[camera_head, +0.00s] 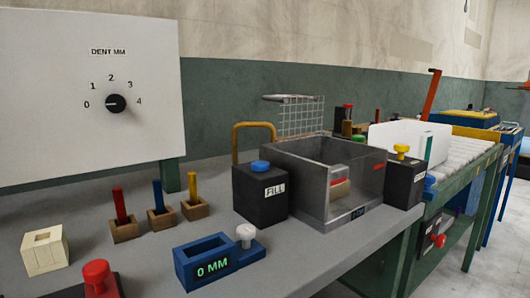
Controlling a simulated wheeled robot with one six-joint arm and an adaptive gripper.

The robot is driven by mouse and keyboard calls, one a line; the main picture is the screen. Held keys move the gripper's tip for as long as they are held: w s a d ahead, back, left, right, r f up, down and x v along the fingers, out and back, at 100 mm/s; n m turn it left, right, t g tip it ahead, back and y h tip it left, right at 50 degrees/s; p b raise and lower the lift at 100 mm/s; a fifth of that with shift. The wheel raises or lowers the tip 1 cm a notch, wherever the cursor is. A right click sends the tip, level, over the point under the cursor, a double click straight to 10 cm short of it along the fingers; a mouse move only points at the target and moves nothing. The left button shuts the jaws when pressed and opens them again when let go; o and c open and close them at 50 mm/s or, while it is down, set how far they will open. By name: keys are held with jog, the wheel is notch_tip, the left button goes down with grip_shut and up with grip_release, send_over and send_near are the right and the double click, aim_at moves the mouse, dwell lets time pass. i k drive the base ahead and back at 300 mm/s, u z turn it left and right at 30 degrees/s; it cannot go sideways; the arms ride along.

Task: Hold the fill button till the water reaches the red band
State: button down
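The fill button is a blue cap (260,166) on top of a black box labelled FILL (262,198), which stands on the grey bench. The cap looks raised and nothing touches it. Just right of the box stands a grey, open-topped tank (303,190). A red band (340,168) shows inside it, and another short red mark (379,166) shows near its right side. A tan block is visible low in the tank. I cannot make out a water level. A small display on the tank's front is too small to read. My gripper is not in view.
A wire basket (301,118) stands behind the tank, and a black box with a yellow button (402,149) to its right. A blue gauge reading 0 MM (207,262), a red knob (96,272) and several small wooden blocks occupy the front left.

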aim_at(257, 166)
jog(key=u, duration=2.9)
jog(key=k, duration=0.85)
jog(key=z, duration=1.7)
